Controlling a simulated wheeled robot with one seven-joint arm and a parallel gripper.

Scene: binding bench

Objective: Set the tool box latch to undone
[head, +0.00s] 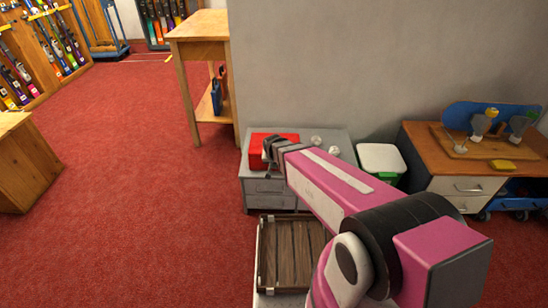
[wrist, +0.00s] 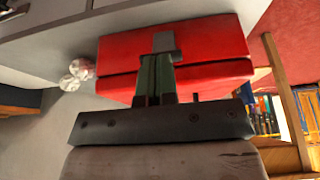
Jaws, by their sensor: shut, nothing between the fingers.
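The red tool box (head: 259,143) sits on a low grey cabinet, partly hidden behind my gripper in the head view. In the wrist view the tool box (wrist: 215,45) fills the upper middle, with a dark seam running across its face. A small grey piece (wrist: 164,41), apparently the latch, lies over the red face above the seam. My gripper (head: 268,151) is at the front of the box. In the wrist view its dark greenish fingers (wrist: 156,60) are shut and empty, with their tips at or just below the grey piece. I cannot tell whether they touch it.
The grey drawer cabinet (head: 265,188) carries the box and white crumpled balls (head: 334,150). A white bin with green (head: 380,160) and a wooden desk (head: 425,150) stand to the right. A slatted wooden crate (head: 268,262) is in front. Red carpet on the left is clear.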

